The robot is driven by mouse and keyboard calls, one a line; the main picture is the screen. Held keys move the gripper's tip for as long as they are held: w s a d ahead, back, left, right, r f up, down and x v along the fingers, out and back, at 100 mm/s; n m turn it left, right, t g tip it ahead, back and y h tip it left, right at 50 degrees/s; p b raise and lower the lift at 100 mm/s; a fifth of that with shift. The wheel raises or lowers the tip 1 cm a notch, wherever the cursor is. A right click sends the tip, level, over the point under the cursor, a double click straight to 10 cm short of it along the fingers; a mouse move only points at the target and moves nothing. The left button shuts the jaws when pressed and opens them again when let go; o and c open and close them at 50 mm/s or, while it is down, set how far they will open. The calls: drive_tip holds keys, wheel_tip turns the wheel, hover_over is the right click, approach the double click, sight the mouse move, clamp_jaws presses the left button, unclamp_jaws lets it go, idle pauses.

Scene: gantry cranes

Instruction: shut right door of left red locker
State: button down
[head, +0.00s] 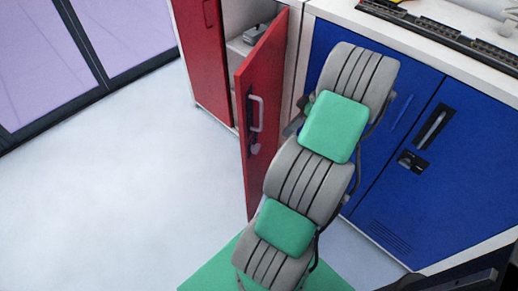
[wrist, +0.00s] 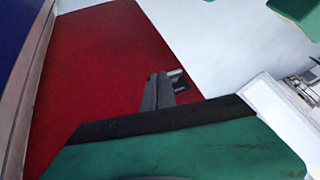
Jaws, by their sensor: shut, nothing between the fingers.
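The left red locker stands at the top of the head view. Its left door (head: 203,60) is shut flush with the front. Its right door (head: 262,85) stands open, swung out toward me, with its outer face and a pale bar handle (head: 257,113) showing. The red panel also fills much of the wrist view (wrist: 100,75). My gripper (wrist: 165,80) is shut and empty, in front of the red panel in the wrist view; I cannot tell whether it touches. In the head view my arm mostly hides it, to the right of the open door.
A blue locker (head: 425,150) with shut doors stands right of the red one, under a white top (head: 440,60). A small grey object (head: 255,34) sits on a shelf inside the red locker. The floor (head: 130,180) at left is clear, up to glazed panels (head: 110,30).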

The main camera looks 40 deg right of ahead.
wheel_tip(320, 180, up, 4)
drive_tip(key=a+n, duration=0.1)
drive_tip(key=n, duration=1.2)
drive_tip(key=n+b, duration=0.3)
drive_tip(key=b, duration=0.1)
approach(252, 148)
wheel_tip(252, 148, down, 4)
drive_tip(key=s, duration=0.2)
drive_tip(key=shift+g+y, duration=0.4)
drive_tip(key=w+a, duration=0.1)
drive_tip(key=w+a+f, duration=0.1)
drive_tip(key=w, duration=0.1)
drive_tip(key=shift+w+a+p, duration=0.1)
drive_tip(key=shift+w+p, duration=0.1)
drive_tip(key=shift+p, duration=0.1)
drive_tip(key=shift+w+a, duration=0.15)
drive_tip(key=shift+w, duration=0.25)
